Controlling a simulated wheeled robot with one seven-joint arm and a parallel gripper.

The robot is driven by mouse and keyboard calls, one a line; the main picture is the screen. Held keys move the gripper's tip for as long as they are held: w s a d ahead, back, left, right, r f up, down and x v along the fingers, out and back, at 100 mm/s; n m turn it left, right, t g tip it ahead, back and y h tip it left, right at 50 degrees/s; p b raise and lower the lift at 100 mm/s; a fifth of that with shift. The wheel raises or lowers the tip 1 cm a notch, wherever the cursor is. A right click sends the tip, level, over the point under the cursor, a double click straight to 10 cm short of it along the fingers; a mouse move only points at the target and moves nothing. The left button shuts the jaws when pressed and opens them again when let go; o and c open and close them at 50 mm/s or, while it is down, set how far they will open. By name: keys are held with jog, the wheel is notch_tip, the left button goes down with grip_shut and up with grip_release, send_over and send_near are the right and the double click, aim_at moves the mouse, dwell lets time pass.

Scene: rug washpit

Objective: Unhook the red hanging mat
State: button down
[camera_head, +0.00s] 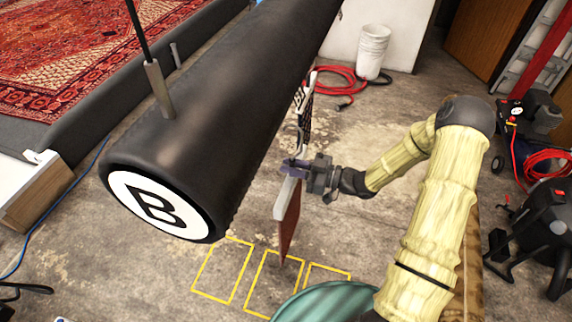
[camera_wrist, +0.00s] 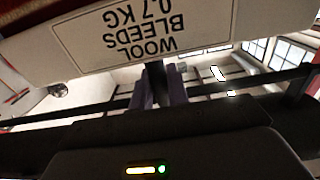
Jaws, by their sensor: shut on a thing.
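The red mat (camera_head: 289,228) hangs edge-on below a pale header bar (camera_head: 286,198), beside the large black roller. My gripper (camera_head: 296,168) is shut at the top of this bar, coming from the right. In the wrist view the pale bar (camera_wrist: 120,45) fills the top, with an upside-down label reading "WOOL BLEEDS 0.7 KG". The purple fingers (camera_wrist: 162,88) are close together just below the bar. Whether the mat's hook still touches its support is hidden behind the gripper and roller.
The black roller (camera_head: 225,90) with a white "B" end (camera_head: 155,205) is close on the left. Another hanging piece (camera_head: 304,112) is just behind my gripper. Yellow floor outlines (camera_head: 272,280) lie below. A green round lid (camera_head: 325,302) is in front. A white bucket (camera_head: 373,52) stands behind.

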jog(key=v, duration=0.6)
jog(key=shift+d, duration=0.35)
dwell(0.4)
jog(key=shift+f, duration=0.1)
dwell(0.4)
jog(key=d+f+m+t+h, duration=0.2)
jog(key=f+m+t+h, duration=0.4)
jog(key=f+m+h, duration=0.1)
jog(key=d+f+m+t+h+b, duration=0.1)
jog(key=d+f+m+t+h, duration=0.2)
jog(key=f+h, duration=0.7)
notch_tip(320, 180, down, 2)
jog(key=s+m+t, duration=0.1)
jog(key=m+t, duration=0.1)
jog(key=m, duration=0.2)
jog(key=shift+d+t, duration=0.2)
jog(key=shift+t, duration=0.2)
jog(key=shift+f, duration=0.15)
